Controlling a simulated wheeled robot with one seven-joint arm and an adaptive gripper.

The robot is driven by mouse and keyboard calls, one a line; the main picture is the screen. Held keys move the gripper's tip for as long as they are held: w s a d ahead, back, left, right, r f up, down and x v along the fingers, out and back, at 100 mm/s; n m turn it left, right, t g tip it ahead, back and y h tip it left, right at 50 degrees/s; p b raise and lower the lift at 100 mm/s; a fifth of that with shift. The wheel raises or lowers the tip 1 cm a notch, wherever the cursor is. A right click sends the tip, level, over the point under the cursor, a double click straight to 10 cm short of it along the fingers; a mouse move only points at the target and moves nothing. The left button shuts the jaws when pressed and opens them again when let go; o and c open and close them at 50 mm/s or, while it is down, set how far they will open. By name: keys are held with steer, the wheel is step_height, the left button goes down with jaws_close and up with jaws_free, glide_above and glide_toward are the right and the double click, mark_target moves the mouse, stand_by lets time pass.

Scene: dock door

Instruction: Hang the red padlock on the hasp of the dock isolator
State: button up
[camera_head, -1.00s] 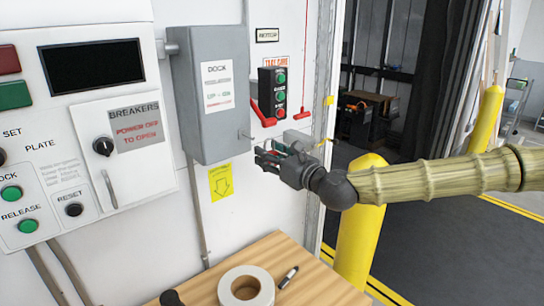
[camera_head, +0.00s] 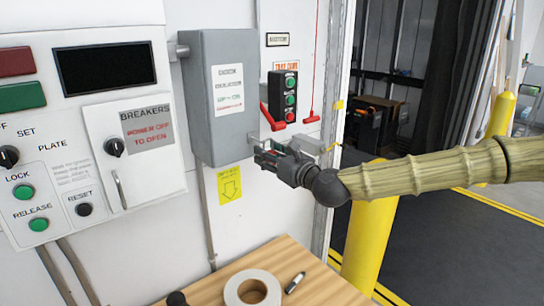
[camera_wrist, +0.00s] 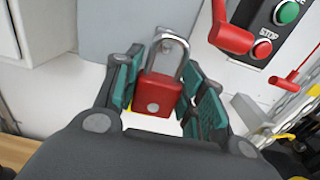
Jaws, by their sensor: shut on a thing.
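The red padlock (camera_wrist: 158,93) is upright between the teal pads of my gripper (camera_wrist: 165,95), which is shut on it. Its silver shackle points up toward the lower edge of the grey dock isolator box (camera_head: 222,130). A small metal piece (camera_wrist: 167,42), apparently the hasp, shows at the top of the shackle. I cannot tell whether the shackle passes through it or only overlaps it in view. In the head view my gripper (camera_head: 268,155) is at the box's lower right corner and mostly hides the padlock.
A red lever (camera_head: 270,118) and a push-button station (camera_head: 284,97) are close right of the box. A breaker panel (camera_head: 128,135) is at left. A wooden bench with a tape roll (camera_head: 252,287) and marker lies below. A yellow post (camera_head: 368,235) stands under my arm.

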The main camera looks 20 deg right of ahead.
steer(key=shift+w+a+f+b, duration=0.2)
steer(key=shift+w+b, duration=0.1)
steer(key=shift+w, duration=0.2)
steer(key=shift+w+a+f+b, duration=0.2)
steer(key=shift+w+b, duration=0.1)
steer(key=shift+w, duration=0.25)
steer(key=shift+w+a+f+b, duration=0.2)
steer(key=shift+w+b, duration=0.1)
steer(key=shift+w, duration=0.2)
steer(key=shift+r, duration=0.1)
steer(key=o, duration=1.1)
steer(key=shift+o, duration=0.2)
steer(key=v, duration=1.2)
